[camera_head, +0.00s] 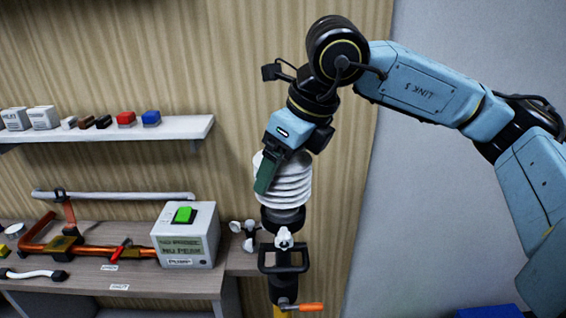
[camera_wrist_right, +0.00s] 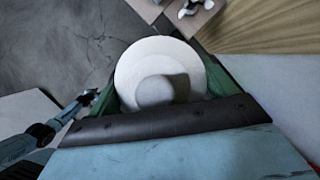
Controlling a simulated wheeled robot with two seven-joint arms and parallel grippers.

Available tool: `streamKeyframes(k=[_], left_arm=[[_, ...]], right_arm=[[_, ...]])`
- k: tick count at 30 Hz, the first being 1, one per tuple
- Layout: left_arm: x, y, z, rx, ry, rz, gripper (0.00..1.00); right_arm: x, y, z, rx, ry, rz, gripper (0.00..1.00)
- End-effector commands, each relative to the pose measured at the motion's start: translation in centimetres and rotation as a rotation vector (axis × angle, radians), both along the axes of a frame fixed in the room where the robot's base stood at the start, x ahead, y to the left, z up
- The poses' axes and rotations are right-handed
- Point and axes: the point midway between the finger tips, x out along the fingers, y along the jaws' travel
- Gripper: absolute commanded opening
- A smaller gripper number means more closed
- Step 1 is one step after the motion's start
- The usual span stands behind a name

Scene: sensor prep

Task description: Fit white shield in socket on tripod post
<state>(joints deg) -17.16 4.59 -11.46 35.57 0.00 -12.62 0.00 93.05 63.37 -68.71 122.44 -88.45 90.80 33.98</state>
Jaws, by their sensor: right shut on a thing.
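The white shield (camera_head: 290,180), a stack of ribbed discs, stands nearly upright at the top of the tripod post (camera_head: 284,248). Its lower end meets a dark round socket (camera_head: 283,216); whether it is fully seated cannot be told. My right gripper (camera_head: 268,172) is shut on the shield from above, one green finger showing along its left side. In the right wrist view the shield's round white top (camera_wrist_right: 158,75) lies between the green fingers (camera_wrist_right: 165,85). The post carries a dark bracket and an orange-handled lever (camera_head: 308,307).
A workbench (camera_head: 135,278) at the left holds a box with a green button (camera_head: 186,238), copper pipes (camera_head: 95,250) and an anemometer-like part (camera_head: 245,232). A wall shelf (camera_head: 110,135) carries small boxes.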

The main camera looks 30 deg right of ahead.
Motion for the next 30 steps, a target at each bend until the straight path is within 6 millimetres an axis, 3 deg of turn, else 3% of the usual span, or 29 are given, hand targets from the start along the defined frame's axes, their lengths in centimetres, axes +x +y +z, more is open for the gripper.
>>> streamKeyframes(k=[27,28,30], left_arm=[[-0.03,-0.01,-0.87,0.0,0.001,0.0,0.36],[-0.03,-0.01,-0.87,0.0,0.001,0.0,0.36],[-0.03,-0.01,-0.87,0.0,0.001,0.0,0.36]], right_arm=[[0.02,0.01,-0.75,0.0,-0.001,0.0,0.57],[0.02,0.01,-0.75,0.0,-0.001,0.0,0.85],[0.02,0.01,-0.75,0.0,-0.001,0.0,0.95]])
